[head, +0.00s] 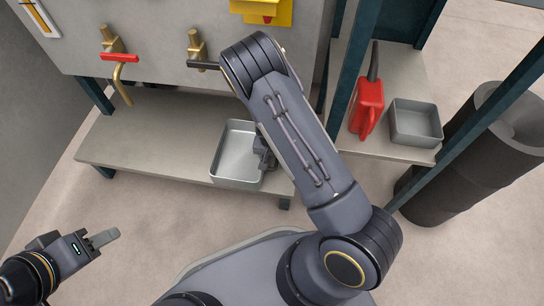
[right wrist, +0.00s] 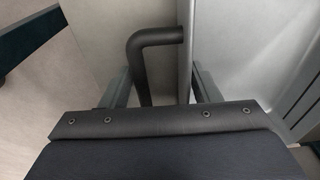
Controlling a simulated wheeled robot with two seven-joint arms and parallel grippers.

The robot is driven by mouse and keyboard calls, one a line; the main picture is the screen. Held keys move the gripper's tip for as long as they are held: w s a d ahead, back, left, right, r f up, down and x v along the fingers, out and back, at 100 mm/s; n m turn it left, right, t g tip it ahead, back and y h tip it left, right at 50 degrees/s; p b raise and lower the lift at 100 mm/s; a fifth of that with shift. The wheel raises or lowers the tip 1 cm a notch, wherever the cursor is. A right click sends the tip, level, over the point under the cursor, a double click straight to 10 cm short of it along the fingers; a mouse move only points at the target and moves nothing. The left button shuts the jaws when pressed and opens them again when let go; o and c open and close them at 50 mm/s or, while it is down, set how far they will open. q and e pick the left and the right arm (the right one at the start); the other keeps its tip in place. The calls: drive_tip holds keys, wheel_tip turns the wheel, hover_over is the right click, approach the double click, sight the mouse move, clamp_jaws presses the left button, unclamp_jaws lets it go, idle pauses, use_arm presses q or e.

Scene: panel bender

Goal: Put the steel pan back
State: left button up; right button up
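A grey steel pan (head: 231,172) sits on the low shelf under the machine, near its front edge. My right arm crosses the head view, and my right gripper (head: 265,152) is at the pan's right side. In the right wrist view a dark bent handle (right wrist: 140,62) joins the steel pan's wall (right wrist: 187,50). My right gripper (right wrist: 163,90) is open there, one finger on each side of the handle and wall. No closed grip shows. My left gripper (head: 103,238) is at lower left, away from the pan; its finger gap cannot be made out.
Another grey pan (head: 414,127) and a red can with a dark spout (head: 367,106) stand on the right shelf (head: 392,148). A teal post (head: 347,70) stands between the shelves. Brass valves (head: 112,45) overhang the low shelf (head: 150,140), whose left part is clear.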

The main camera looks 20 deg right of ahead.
drive_tip(key=shift+o, duration=1)
drive_tip(key=shift+r, duration=0.25)
wheel_tip(320, 180, up, 12)
drive_tip(key=s+p, duration=0.1)
drive_tip(key=p, duration=0.5)
drive_tip(key=shift+a+f, duration=0.15)
drive_tip(key=shift+a, duration=0.3)
drive_tip(key=shift+s, duration=0.15)
